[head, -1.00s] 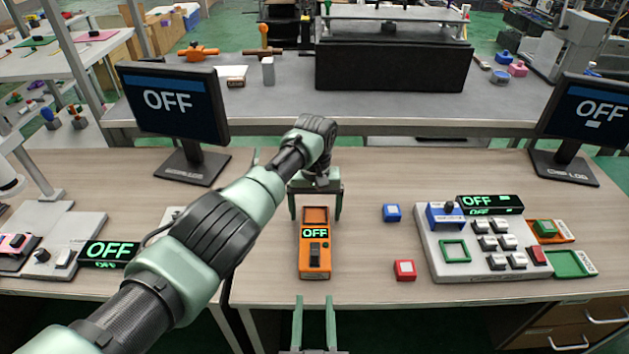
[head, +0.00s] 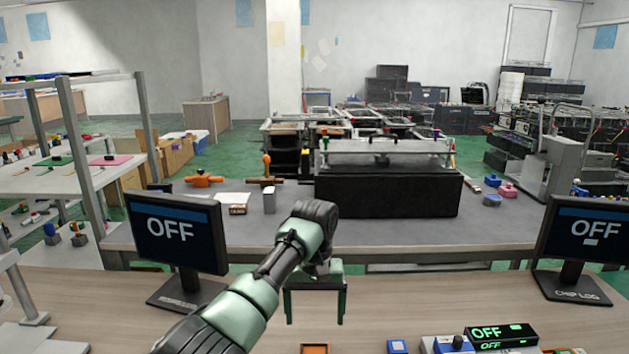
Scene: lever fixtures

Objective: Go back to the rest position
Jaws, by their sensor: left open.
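My left gripper (head: 315,308) hangs over the near wooden table with its two green fingers apart and nothing between them. My left arm (head: 245,310) comes in from the bottom left. Just below the fingers, the top edge of the orange switch box (head: 315,349) shows at the bottom edge of the head view; the rest of it is cut off. The gripper appears clear of the box. My right gripper is not in view.
Two monitors reading OFF stand on the near table, at left (head: 172,232) and right (head: 590,236). A blue block (head: 397,346) and a lit OFF display (head: 501,333) show at the bottom. A grey bench (head: 390,235) stands behind.

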